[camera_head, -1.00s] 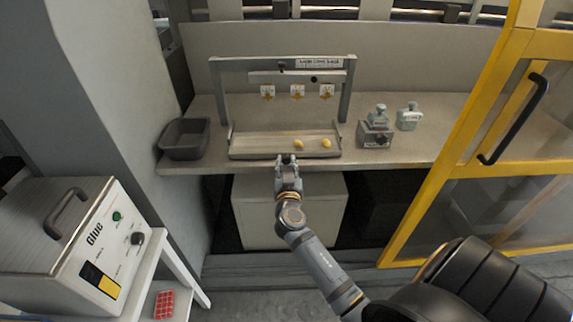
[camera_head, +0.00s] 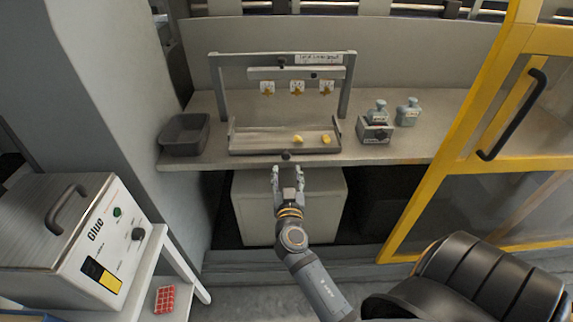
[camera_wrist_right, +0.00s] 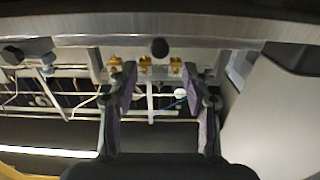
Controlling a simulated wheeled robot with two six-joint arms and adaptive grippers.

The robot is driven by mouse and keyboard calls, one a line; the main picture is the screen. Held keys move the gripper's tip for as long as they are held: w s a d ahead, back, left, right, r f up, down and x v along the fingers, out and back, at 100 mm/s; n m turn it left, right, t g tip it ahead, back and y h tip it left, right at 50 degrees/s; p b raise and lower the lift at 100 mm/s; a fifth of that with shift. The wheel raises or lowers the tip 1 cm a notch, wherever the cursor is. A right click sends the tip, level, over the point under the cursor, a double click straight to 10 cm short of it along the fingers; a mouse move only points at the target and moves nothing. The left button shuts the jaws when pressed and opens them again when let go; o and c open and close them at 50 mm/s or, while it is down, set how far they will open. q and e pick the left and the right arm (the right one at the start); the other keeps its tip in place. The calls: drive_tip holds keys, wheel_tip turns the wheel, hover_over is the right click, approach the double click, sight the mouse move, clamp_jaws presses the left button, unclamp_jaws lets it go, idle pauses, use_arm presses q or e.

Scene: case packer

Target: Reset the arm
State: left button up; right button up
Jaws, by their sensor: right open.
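My right gripper (camera_head: 287,171) is open and empty just in front of the bench's front edge. Its fingers are spread below a dark round knob (camera_head: 286,156) at that edge, apart from it. In the right wrist view the two fingers of the right gripper (camera_wrist_right: 162,92) stand apart, with the knob (camera_wrist_right: 159,47) beyond them, under the bench edge. My left gripper is in no view.
On the bench (camera_head: 430,137) stand a frame (camera_head: 216,90) over a tray (camera_head: 255,151) with two yellow pieces, a grey bin (camera_head: 184,134) and small bottle-like items (camera_head: 408,112). A glue machine (camera_head: 75,240) stands left, a yellow-framed door (camera_head: 455,140) right.

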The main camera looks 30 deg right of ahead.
drive_tip(key=shift+s+a, duration=0.2)
drive_tip(key=shift+s, duration=0.15)
wheel_tip(320, 180, down, 17)
drive_tip(key=a+n+g+y, duration=0.3)
drive_tip(key=s+a+f+n+g+y, duration=0.1)
drive_tip(key=s+f, duration=0.3)
drive_tip(key=f, duration=0.3)
drive_tip(key=s+f+n+g+y+p, duration=0.1)
drive_tip(key=s+f+g, duration=0.15)
drive_tip(key=f, duration=0.35)
drive_tip(key=s+a+f+n+g+y, duration=0.1)
drive_tip(key=s+f, duration=0.3)
drive_tip(key=f, duration=0.3)
drive_tip(key=s+f+g, duration=0.2)
drive_tip(key=s+f, duration=0.3)
drive_tip(key=s, duration=0.4)
drive_tip(key=s+d+f+g+y, duration=0.1)
drive_tip(key=s+f, duration=0.4)
drive_tip(key=s, duration=0.5)
drive_tip(key=s+d+f+g+y, duration=0.1)
drive_tip(key=s+f+g, duration=0.2)
drive_tip(key=s+f, duration=0.3)
drive_tip(key=s+p, duration=0.1)
drive_tip(key=s, duration=0.3)
drive_tip(key=shift+s+n+g, duration=0.2)
drive_tip(key=shift+n+g, duration=0.1)
drive_tip(key=shift+g, duration=0.05)
